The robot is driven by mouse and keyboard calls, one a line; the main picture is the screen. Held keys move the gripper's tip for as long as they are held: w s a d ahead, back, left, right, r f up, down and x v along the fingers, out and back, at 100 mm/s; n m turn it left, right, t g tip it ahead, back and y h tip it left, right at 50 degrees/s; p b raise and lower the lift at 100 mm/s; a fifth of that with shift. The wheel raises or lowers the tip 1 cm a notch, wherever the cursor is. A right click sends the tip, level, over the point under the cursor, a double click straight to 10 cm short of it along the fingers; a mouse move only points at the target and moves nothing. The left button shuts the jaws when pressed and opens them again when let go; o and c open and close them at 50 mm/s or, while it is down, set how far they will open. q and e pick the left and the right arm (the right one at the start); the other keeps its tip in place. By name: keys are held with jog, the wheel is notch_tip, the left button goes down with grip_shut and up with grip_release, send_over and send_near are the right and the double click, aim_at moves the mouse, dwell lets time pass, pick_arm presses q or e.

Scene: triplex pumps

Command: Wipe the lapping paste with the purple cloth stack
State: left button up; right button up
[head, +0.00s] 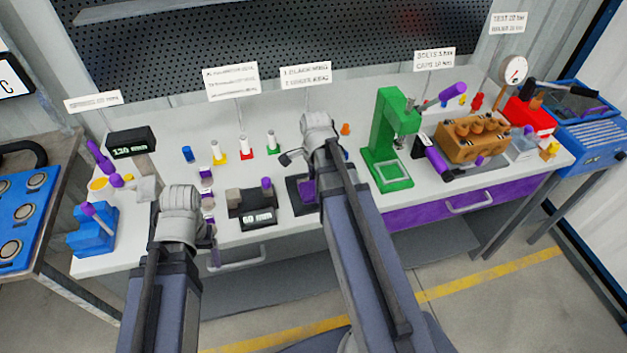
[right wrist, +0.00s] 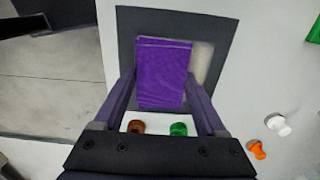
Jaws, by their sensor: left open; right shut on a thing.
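The purple cloth stack (right wrist: 163,72) is between the two fingers of my right gripper (right wrist: 160,82) in the right wrist view. It lies over a dark square plate. A pale beige patch (right wrist: 203,62), which looks like the lapping paste, shows on the plate just right of the cloth; the cloth may hide part of it. In the head view part of the purple cloth (head: 308,190) shows left of my right arm, which hides the gripper's fingers. My left gripper (head: 210,237) is open near the bench's front edge, mostly hidden by its wrist.
The dark plate (right wrist: 126,30) lies near the bench front edge. A dark block with a 60 mm label (head: 258,217) stands left of it and a green press (head: 385,150) right. Orange (right wrist: 256,150) and white (right wrist: 279,125) small parts stand nearby. Several small coloured parts stand behind.

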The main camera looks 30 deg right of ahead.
jog(key=shift+s+a+r, duration=0.1)
jog(key=shift+s+a, duration=0.1)
jog(key=shift+s, duration=0.65)
jog(key=shift+s+a, duration=0.15)
jog(key=shift+s, duration=0.7)
jog(key=shift+f, duration=0.2)
jog(key=shift+w, duration=0.1)
jog(key=shift+w+d+r, duration=0.1)
jog(key=shift+w+d, duration=0.1)
jog(key=shift+w, duration=0.6)
jog(key=shift+w+d+r, duration=0.1)
jog(key=shift+w+d, duration=0.05)
jog(key=shift+w, duration=0.65)
jog(key=shift+w+d+f, duration=0.1)
jog(key=shift+w+d, duration=0.1)
jog(key=shift+w, duration=0.55)
jog(key=shift+w+d+f, duration=0.1)
jog(key=shift+w+d, duration=0.05)
jog(key=shift+w, duration=0.6)
jog(key=shift+w, duration=0.1)
